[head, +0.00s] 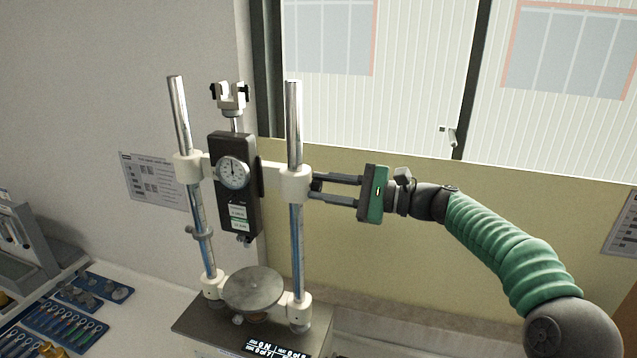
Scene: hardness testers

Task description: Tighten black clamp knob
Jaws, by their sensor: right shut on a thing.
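A hardness tester stands on a dark base (210,325) with two upright metal posts. A black gauge body (240,200) with a round dial (233,173) hangs between the posts on a white crossbar. White clamp collars hold the crossbar to the left post (187,167) and the right post (295,184). My right gripper (318,186) comes in from the right, level, its fingertips at the right collar. It is shut on the black clamp knob, which is mostly hidden between the fingers. My left gripper is not in view.
A round metal plate (254,288) sits on the base below the gauge, with a lit display (272,350) in front. A small collar (200,232) is on the left post. Blue trays of tools (60,325) lie at the lower left. A window is behind.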

